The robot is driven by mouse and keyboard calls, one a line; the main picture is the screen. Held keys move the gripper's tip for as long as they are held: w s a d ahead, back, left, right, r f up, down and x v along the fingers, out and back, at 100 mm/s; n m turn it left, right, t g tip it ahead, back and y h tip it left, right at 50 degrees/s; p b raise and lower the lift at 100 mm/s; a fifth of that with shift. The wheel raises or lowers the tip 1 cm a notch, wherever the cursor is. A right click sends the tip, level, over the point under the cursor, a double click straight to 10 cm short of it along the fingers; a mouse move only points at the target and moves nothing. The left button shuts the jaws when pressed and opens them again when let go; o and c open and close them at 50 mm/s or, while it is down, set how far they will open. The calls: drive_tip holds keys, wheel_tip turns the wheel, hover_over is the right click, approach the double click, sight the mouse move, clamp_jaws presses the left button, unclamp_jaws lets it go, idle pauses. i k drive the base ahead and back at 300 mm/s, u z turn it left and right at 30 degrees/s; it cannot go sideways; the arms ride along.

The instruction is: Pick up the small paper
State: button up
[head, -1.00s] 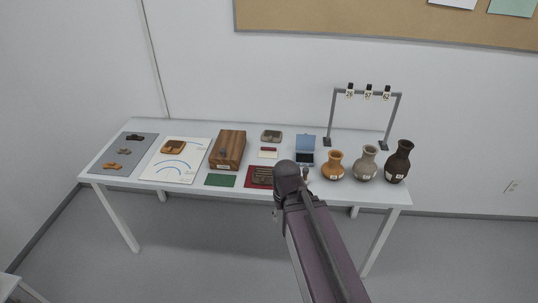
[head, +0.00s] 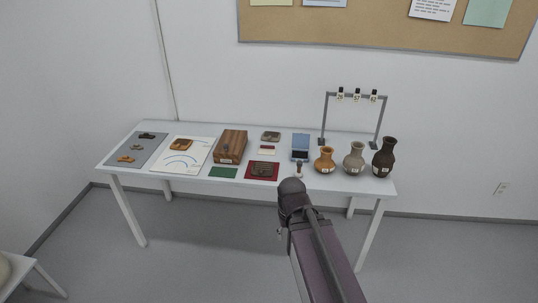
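A small cream paper (head: 266,151) lies flat on the white table, just below a thin dark red strip, near the middle of the tabletop. My arm (head: 318,248) reaches up from the lower right, and its rounded dark joint is in front of the table's front edge. My gripper cannot be made out; the arm seems to hide it. The paper is in plain sight and nothing covers it.
Around the paper are a wooden box (head: 231,146), a dark red mat (head: 263,171), a green card (head: 223,173) and a blue case (head: 300,147). Three vases stand at right, before a grey frame (head: 356,96). A small stamp-like piece (head: 299,169) stands near the front edge.

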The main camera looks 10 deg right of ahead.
sight(264, 149)
drive_tip(key=z, duration=0.3)
drive_tip(key=i, duration=1.35)
drive_tip(key=u, duration=0.3)
